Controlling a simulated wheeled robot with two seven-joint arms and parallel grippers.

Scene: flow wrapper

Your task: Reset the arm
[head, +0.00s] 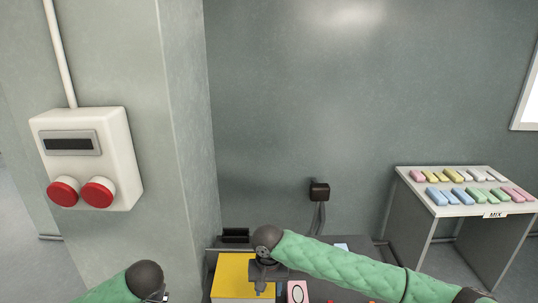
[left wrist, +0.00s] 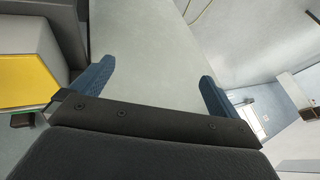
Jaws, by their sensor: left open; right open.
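My right arm, in a green sleeve, reaches in from the right in the head view. Its gripper (head: 261,285) points down over or in front of a yellow-topped box (head: 229,273); the overlap hides the exact gap. I see nothing held in it. My left arm shows only as a green sleeve and dark joint at the bottom left of the head view. In the left wrist view my left gripper (left wrist: 156,88) has its two blue fingers wide apart, with nothing between them. A yellow surface (left wrist: 27,80) shows at the left of that view.
A white control box (head: 88,155) with two red buttons is on the pillar at left. A side table (head: 455,211) at right holds several pastel bars and a "MIX" label. A pink card (head: 298,292) lies beside my right gripper. A dark socket (head: 319,191) is on the wall.

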